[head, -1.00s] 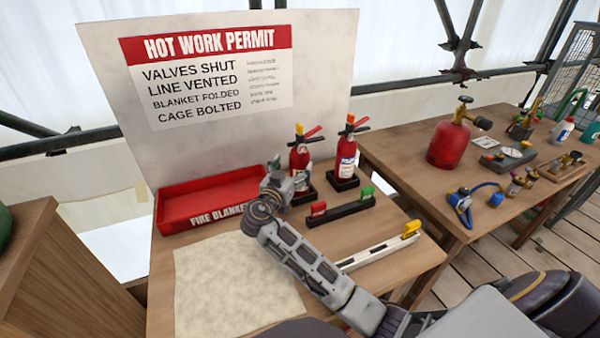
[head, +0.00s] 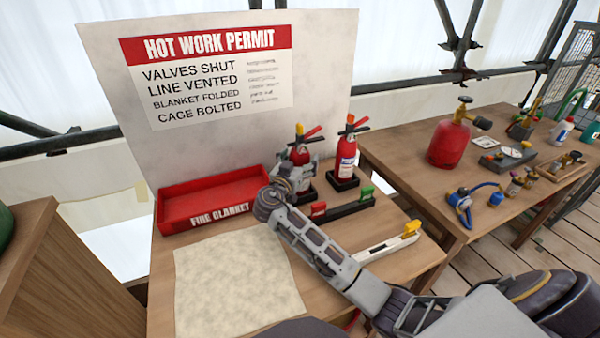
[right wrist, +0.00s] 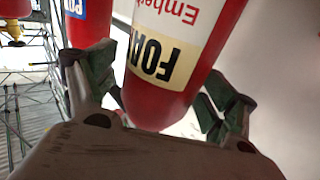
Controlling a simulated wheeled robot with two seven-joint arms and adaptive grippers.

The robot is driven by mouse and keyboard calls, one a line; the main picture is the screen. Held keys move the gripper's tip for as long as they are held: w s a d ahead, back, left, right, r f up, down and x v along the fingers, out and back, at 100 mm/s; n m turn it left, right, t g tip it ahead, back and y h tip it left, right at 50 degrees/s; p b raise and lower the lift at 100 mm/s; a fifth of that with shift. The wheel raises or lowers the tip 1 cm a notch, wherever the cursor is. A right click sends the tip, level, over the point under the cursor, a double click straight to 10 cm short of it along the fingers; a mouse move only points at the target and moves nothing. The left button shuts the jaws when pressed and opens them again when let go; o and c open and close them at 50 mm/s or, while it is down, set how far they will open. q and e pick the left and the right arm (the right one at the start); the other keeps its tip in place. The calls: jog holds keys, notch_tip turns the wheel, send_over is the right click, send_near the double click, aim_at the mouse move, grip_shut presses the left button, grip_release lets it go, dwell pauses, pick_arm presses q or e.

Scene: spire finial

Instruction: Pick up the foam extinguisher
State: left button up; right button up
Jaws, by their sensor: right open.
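In the right wrist view, the foam extinguisher (right wrist: 165,85) shows a cream label reading FOA, upside down. My right gripper (right wrist: 160,98) is open, with one finger on each side of its body; I cannot tell whether they touch it. In the head view, my right gripper (head: 291,177) covers its lower front. My left gripper is out of view.
A red fire blanket tray (head: 200,221) lies to the left, before the permit board (head: 230,140). A pale cloth (head: 235,285) lies at the front. A black rack with red and green handles (head: 343,207) and a white bar (head: 387,246) are right of my arm.

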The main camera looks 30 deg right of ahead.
aim_at(298, 132)
grip_shut()
jog(key=shift+r, duration=0.15)
dwell(0.5)
jog(key=shift+r, duration=0.7)
notch_tip(298, 132, up, 7)
jog(key=shift+r+p, duration=0.1)
jog(key=shift+p, duration=0.25)
jog(key=shift+r, duration=0.65)
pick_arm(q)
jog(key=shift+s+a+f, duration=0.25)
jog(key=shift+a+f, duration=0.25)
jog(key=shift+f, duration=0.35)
